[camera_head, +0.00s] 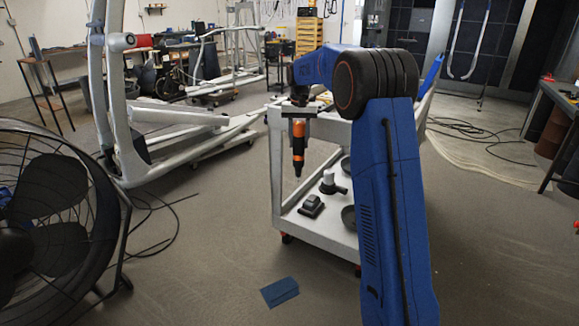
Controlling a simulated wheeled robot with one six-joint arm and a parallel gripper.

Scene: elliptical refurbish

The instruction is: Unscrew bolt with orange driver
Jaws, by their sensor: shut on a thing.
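My gripper (298,113) is shut on the orange driver (298,138), just in front of the upper left corner of the white cart as seen in the head view. The driver is orange and black and hangs upright with its tip pointing down, clear of the floor. The grey elliptical frame (102,110) stands to the left, with a gap between it and the driver. No bolt can be made out at this size.
The white cart (277,180) stands close behind my arm, with dark parts (312,205) on its lower shelf. A large fan (60,215) fills the lower left. Cables lie near it. A blue piece (280,292) lies on the floor; the floor around it is clear.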

